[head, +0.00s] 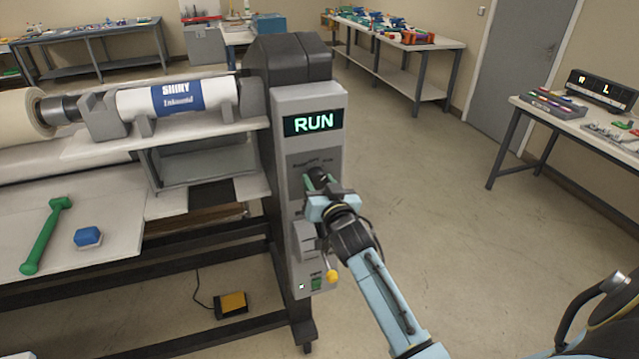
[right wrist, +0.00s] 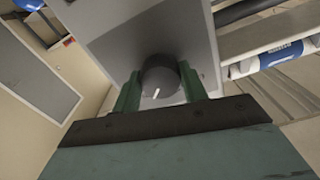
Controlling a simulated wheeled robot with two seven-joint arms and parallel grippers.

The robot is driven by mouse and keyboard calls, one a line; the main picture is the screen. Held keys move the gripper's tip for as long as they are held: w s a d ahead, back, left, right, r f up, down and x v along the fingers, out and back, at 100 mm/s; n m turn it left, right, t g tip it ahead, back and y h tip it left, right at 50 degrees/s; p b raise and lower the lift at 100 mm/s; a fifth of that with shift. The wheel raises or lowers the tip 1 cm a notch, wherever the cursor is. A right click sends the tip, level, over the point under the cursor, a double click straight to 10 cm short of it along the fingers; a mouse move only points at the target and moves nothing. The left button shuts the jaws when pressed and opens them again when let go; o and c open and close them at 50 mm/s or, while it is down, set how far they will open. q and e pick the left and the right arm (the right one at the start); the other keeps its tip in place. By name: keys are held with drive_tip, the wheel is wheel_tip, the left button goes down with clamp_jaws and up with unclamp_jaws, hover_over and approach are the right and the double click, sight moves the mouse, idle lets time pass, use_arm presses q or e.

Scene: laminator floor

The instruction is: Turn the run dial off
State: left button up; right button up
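The run dial (right wrist: 160,82) is a dark round knob with a short white mark, on the grey front panel (head: 330,215) of the laminator. The green display (head: 313,123) above it reads RUN. My right gripper (head: 320,181) is at the dial, its two green fingers on opposite sides of the knob. In the right wrist view the knob fills the gap between the fingers (right wrist: 160,88), and I see no clear space on either side. The gripper partly hides the dial and its lettering in the head view. My left gripper is out of view.
Below the dial are a yellow-knobbed lever (head: 331,276) and a green switch (head: 316,284). A labelled roll (head: 180,97) lies on the machine at left. A green tool (head: 46,236) and blue block (head: 88,237) rest on its bench.

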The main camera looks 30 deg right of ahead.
drive_tip(key=shift+c, duration=1.3)
drive_tip(key=shift+n, duration=0.3)
drive_tip(key=n+p, duration=0.1)
drive_tip(key=n, duration=0.7)
drive_tip(key=shift+p, duration=0.4)
drive_tip(key=o, duration=1)
